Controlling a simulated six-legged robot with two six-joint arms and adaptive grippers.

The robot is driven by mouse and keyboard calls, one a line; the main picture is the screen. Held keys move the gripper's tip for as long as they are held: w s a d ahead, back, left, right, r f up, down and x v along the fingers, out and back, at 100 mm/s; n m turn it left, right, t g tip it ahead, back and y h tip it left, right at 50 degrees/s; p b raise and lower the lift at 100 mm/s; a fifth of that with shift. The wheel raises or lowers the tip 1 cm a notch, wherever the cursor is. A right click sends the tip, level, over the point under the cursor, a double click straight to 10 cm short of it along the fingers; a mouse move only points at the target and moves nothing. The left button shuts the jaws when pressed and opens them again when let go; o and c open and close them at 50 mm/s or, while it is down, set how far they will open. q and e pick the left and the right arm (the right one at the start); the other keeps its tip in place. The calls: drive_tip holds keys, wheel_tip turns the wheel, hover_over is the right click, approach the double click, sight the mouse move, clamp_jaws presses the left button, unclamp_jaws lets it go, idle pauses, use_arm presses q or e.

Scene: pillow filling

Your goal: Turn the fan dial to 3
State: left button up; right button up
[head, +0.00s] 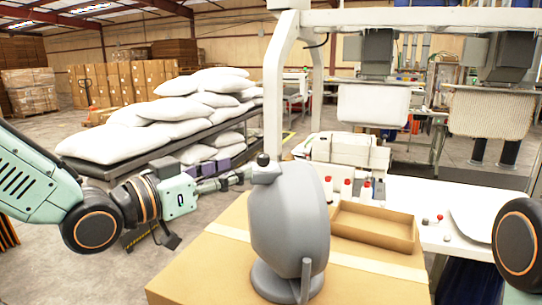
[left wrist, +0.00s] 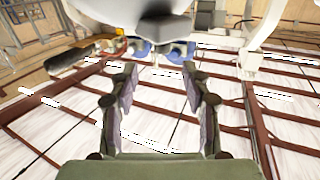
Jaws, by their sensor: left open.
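A grey fan (head: 290,215) stands upright on a cardboard box in the head view, its round body turned partly side-on. A small dark knob (head: 263,159) sits on the light grey housing at its upper left; I take it for the dial, but no numbers can be read. My left gripper (head: 243,176) comes in from the left with its fingertips close to that housing; contact cannot be told. In the left wrist view the left gripper (left wrist: 158,75) is open with nothing between its fingers. A dark rounded part (left wrist: 160,30) shows just beyond the fingertips. My right gripper is out of view.
The cardboard box (head: 190,275) bears the fan. A shallow cardboard tray (head: 375,226) and several red-topped bottles (head: 347,189) are right of the fan. A white frame post (head: 273,100) rises behind it. White pillows (head: 160,112) lie on a rack at the back left.

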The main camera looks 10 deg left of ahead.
use_arm(q)
drive_tip(key=shift+a, duration=0.25)
